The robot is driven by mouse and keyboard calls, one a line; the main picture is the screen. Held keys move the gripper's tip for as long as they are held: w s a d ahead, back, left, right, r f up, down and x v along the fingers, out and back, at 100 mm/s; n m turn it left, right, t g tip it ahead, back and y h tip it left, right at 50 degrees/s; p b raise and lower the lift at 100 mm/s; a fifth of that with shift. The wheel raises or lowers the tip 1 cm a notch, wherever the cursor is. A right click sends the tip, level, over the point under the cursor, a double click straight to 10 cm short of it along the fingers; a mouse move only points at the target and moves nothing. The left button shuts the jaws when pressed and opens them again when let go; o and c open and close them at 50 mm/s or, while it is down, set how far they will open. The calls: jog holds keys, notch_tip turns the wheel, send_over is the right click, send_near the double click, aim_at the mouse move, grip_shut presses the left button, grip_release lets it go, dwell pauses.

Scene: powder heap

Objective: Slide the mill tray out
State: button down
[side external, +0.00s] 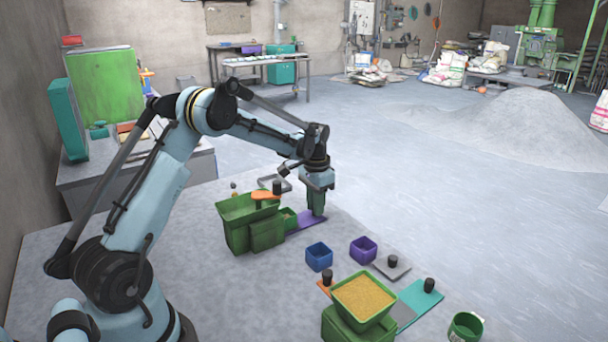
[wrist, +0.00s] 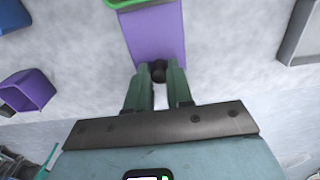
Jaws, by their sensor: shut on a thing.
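A flat purple tray (side external: 308,221) sticks out at the right of a green mill (side external: 248,222). In the wrist view the purple tray (wrist: 157,38) runs up to a green edge (wrist: 132,4) at the top of the picture. My gripper (side external: 317,214) points down at the tray's outer end. In the wrist view my gripper (wrist: 158,76) is shut on the tray's black knob (wrist: 158,70), one finger on each side. How far the tray reaches inside the mill is hidden.
A blue box (side external: 319,256) and a purple box (side external: 363,249) stand nearby. A grey plate with a black knob (side external: 392,262) lies to their right. A second green unit holds yellow grain (side external: 363,298), beside a teal plate (side external: 420,300). Floor right of the tray is clear.

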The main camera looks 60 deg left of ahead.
jog(key=shift+w, duration=1.65)
jog(key=c, duration=1.1)
grip_release()
jog(key=shift+r, duration=3.75)
